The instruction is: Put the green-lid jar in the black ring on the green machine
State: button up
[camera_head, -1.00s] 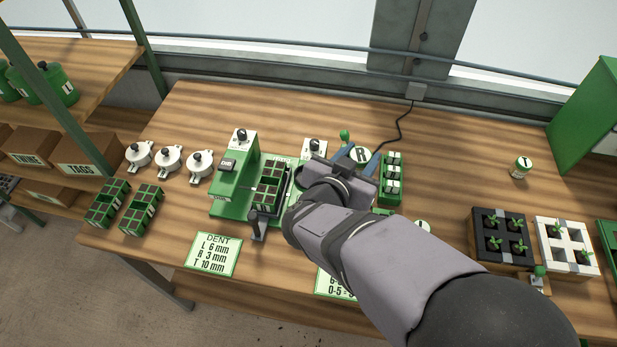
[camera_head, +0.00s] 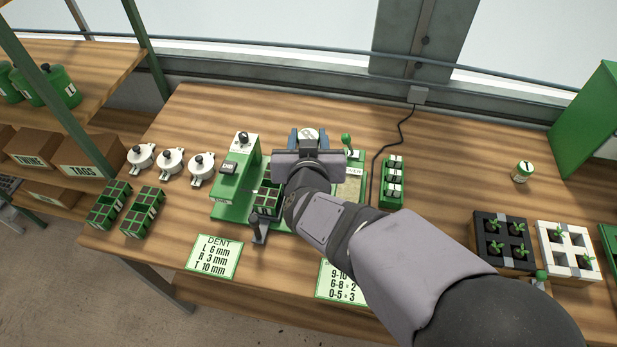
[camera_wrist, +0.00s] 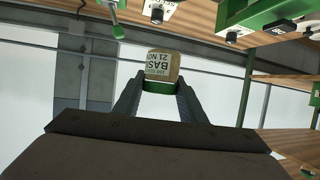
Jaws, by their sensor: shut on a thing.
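My gripper (camera_head: 308,138) is shut on the green-lid jar (camera_wrist: 162,64), with the blue-grey fingers on either side of its green lid (camera_wrist: 158,86). In the wrist view the jar's printed label shows upside down beyond the fingertips. In the head view the lid's pale top (camera_head: 308,133) with a letter shows between the fingers. My gripper is above the back part of the green machine (camera_head: 228,205). The black ring is not visible; my arm covers the middle of the machine.
A green-knobbed lever (camera_head: 346,140) stands just right of my gripper. A green rack (camera_head: 392,182) with a cable lies further right. Three white round parts (camera_head: 170,161) and two green cell trays (camera_head: 143,211) are at left. A jar marked T (camera_head: 522,171) stands alone at right.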

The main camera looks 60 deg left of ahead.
jog(key=shift+f+p, duration=0.5)
jog(key=shift+f, duration=4.45)
jog(key=shift+f, duration=0.2)
jog(key=o, duration=1.1)
jog(key=shift+r, duration=0.2)
jog(key=b+v, duration=0.2)
jog(key=v, duration=1)
